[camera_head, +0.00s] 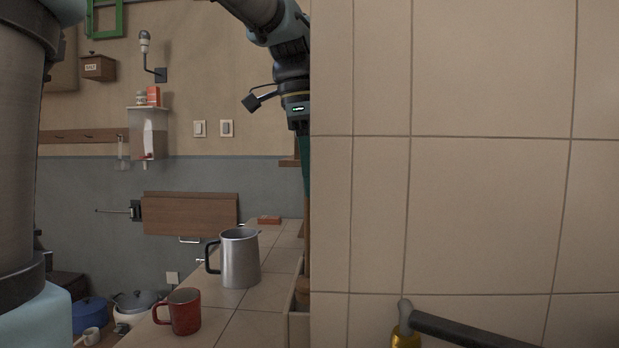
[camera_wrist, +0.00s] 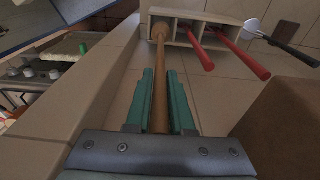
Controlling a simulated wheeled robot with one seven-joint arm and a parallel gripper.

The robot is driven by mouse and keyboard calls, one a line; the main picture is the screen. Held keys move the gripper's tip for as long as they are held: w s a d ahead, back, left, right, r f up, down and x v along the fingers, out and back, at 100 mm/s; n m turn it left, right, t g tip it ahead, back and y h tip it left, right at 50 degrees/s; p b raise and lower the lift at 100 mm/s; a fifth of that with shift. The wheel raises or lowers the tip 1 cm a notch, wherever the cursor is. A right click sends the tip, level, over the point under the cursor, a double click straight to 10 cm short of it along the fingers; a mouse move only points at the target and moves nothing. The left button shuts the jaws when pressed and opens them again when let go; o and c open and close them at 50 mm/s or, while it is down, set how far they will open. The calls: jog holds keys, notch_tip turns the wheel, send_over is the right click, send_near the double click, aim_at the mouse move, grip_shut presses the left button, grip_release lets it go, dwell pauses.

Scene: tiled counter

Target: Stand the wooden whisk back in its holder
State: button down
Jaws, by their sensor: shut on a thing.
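My gripper (camera_wrist: 160,74) has teal fingers closed around the wooden whisk (camera_wrist: 161,52), which runs away from me. The whisk's far end, a rounded brown knob, is at the left compartment of the pale holder (camera_wrist: 200,14). I cannot tell whether that end is inside it or just above. In the head view, my gripper (camera_head: 306,180) points down and is partly cut off by the tiled wall. The whisk (camera_head: 307,215) shows as a thin upright strip beneath it. The holder (camera_head: 291,305) is mostly hidden behind the wall edge.
Red-handled utensils (camera_wrist: 202,54) lean out of the holder's other compartments. A metal jug (camera_head: 240,262) and a red mug (camera_head: 186,312) stand on the tiled counter (camera_head: 262,325). A brown block (camera_wrist: 285,125) is at the right of the wrist view.

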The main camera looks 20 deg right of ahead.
aim_at(308, 213)
jog(key=shift+f+b, duration=2.55)
jog(key=shift+f, duration=1.6)
jog(key=c, duration=0.7)
grip_release()
jog(key=shift+r, duration=0.1)
